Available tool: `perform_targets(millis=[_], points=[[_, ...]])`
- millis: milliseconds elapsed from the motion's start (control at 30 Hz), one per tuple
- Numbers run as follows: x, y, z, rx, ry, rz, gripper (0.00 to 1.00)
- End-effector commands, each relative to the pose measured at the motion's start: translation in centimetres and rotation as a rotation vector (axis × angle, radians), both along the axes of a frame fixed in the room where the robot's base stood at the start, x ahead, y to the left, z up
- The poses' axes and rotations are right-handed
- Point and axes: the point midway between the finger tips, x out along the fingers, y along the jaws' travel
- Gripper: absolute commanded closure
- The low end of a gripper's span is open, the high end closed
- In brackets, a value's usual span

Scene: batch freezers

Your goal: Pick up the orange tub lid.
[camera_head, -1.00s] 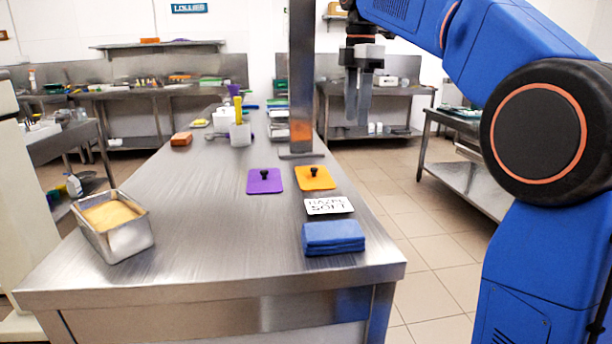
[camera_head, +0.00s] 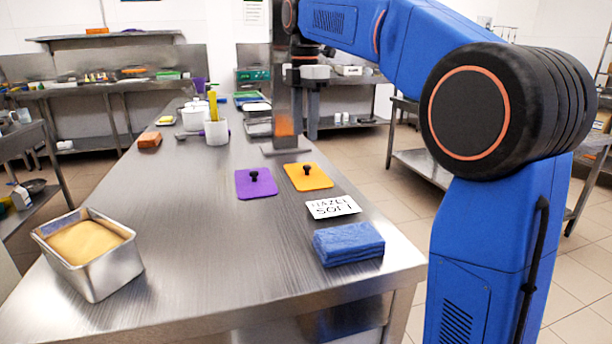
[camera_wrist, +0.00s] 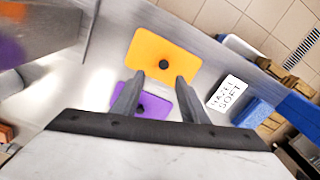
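The orange tub lid (camera_head: 308,177) lies flat on the steel table, with a black knob at its middle. It also shows in the wrist view (camera_wrist: 180,48), just beyond my fingertips. A purple lid (camera_head: 256,184) with a black knob lies to its left; in the wrist view (camera_wrist: 150,104) my fingers partly cover it. My gripper (camera_head: 298,108) is above the table, beyond the lids in the head view. In the wrist view my gripper (camera_wrist: 157,84) has its two fingers spread apart with nothing held between them.
A steel post (camera_head: 283,100) stands on the table behind the lids, near my gripper. A white card (camera_head: 332,206) and folded blue cloths (camera_head: 347,243) lie in front of the orange lid. A metal tub (camera_head: 104,268) stands at the left; the table's middle is clear.

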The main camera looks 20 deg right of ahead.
Motion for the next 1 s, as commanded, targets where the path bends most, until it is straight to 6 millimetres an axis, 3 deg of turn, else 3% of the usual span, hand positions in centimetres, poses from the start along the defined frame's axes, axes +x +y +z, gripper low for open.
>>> perform_targets(millis=[200,467,800,1000], points=[[0.0,0.0,-3.3,0.0,0.001,0.0,0.6],[-0.1,0.0,-4.8,0.0,0.0,0.0,0.6],[-0.8,-0.1,-9.0,0.0,0.001,0.0,0.6],[-0.8,-0.1,-9.6,0.0,-0.001,0.0,0.6]])
